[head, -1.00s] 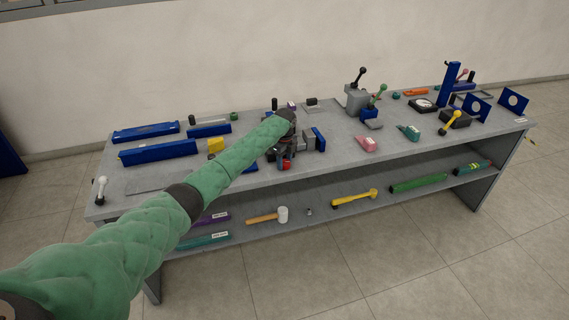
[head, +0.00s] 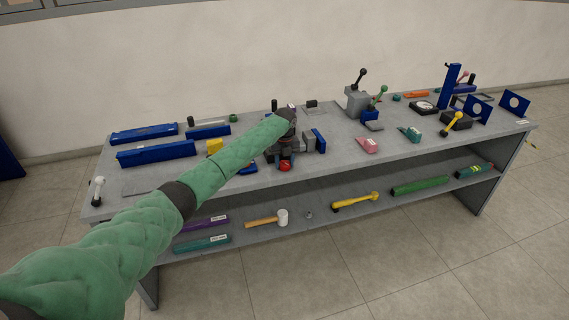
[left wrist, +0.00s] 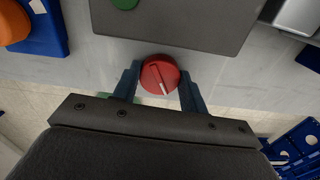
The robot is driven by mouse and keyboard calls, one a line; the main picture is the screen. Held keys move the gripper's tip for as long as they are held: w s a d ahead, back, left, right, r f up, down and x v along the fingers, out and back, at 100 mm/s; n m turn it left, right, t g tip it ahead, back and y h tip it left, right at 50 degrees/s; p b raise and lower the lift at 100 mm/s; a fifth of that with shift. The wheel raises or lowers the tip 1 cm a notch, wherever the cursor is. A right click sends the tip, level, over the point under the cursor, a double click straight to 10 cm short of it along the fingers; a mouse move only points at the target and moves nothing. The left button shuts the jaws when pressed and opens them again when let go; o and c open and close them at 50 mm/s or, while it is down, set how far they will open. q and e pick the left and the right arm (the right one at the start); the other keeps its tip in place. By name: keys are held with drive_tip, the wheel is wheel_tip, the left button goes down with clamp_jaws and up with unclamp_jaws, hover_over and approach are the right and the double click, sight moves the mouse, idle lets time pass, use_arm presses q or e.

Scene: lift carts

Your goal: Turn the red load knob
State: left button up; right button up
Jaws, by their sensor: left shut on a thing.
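The red load knob (left wrist: 158,77) is round with a white pointer line and sits at the front edge of a dark grey block in the left wrist view. In the head view the knob (head: 285,166) shows near the bench's front edge, below the end of my green left arm. My left gripper (left wrist: 158,84) is shut on the knob, with one finger on each side of it. The white line points down and slightly right in the left wrist view. My right gripper is not in view.
The grey bench (head: 330,160) holds blue bars (head: 158,153) at left and a grey clamp with a black-knobbed lever (head: 357,95) at centre. A green button (left wrist: 124,3) sits on the dark block. A mallet (head: 268,218) and other tools lie on the lower shelf.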

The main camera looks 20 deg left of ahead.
sight(285, 162)
use_arm(q)
drive_tip(key=shift+w+r, duration=0.1)
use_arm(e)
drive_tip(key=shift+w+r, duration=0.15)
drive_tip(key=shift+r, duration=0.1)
use_arm(q)
drive_tip(key=o, duration=0.9)
drive_tip(key=shift+o, duration=0.5)
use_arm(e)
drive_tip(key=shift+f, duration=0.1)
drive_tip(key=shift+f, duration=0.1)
use_arm(q)
drive_tip(key=shift+r, duration=0.15)
wheel_tip(285, 162, up, 7)
drive_tip(key=shift+r+b, duration=0.15)
drive_tip(key=shift+b, duration=1.05)
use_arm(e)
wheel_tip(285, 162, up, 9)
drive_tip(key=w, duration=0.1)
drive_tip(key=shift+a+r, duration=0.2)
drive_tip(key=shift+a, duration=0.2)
